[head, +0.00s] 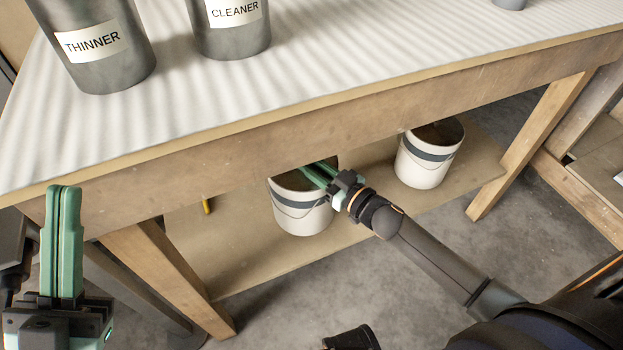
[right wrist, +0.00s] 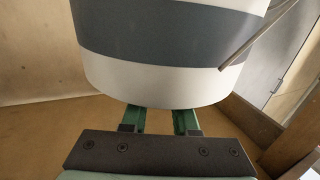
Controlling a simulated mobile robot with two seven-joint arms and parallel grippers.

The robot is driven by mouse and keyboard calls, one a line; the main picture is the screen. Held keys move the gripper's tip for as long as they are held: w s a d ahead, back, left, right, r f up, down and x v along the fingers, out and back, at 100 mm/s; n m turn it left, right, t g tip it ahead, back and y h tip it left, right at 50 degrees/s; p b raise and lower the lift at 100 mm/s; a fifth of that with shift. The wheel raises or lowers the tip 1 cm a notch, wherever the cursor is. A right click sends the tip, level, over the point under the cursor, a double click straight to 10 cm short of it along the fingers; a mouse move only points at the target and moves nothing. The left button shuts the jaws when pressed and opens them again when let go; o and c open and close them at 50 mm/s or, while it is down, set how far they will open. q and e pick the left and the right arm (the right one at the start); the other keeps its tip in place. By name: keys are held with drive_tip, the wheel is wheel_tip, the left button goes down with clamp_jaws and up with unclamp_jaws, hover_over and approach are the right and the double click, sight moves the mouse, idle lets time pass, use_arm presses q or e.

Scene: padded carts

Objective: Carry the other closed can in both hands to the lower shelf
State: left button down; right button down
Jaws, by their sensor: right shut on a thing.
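Two white cans with a dark grey band and a wire handle are in the head view. One can (head: 300,215) is at the middle of the lower shelf (head: 250,262), and the other can (head: 424,170) stands to its right. My right gripper (head: 318,174) is at the top of the middle can, shut on it. The table edge hides part of this can's top. In the right wrist view, the can (right wrist: 170,85) fills the upper middle, with the green fingers reaching to its lower edge. My left gripper (head: 64,190) is upright at the far left, shut and empty, away from both cans.
The tabletop (head: 330,75) above the shelf holds a grey THINNER can (head: 95,68) and a grey CLEANER can (head: 232,40). Wooden legs (head: 530,150) flank the shelf. Concrete floor lies in front.

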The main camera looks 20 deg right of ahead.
drive_tip(key=shift+w+d+f+b, duration=0.2)
drive_tip(key=shift+w+f+b, duration=0.1)
drive_tip(key=shift+w+f, duration=0.2)
drive_tip(key=f, duration=0.1)
drive_tip(key=f+b, duration=0.2)
drive_tip(key=shift+w+d+f, duration=0.15)
drive_tip(key=shift+w, duration=0.1)
drive_tip(key=shift+f, duration=0.15)
drive_tip(key=c, duration=1.1)
unclamp_jaws()
drive_tip(key=shift+f, duration=0.25)
drive_tip(key=o, duration=0.4)
drive_tip(key=shift+s, duration=0.1)
drive_tip(key=p+v, duration=0.3)
drive_tip(key=v, duration=0.9)
drive_tip(key=shift+r, duration=0.15)
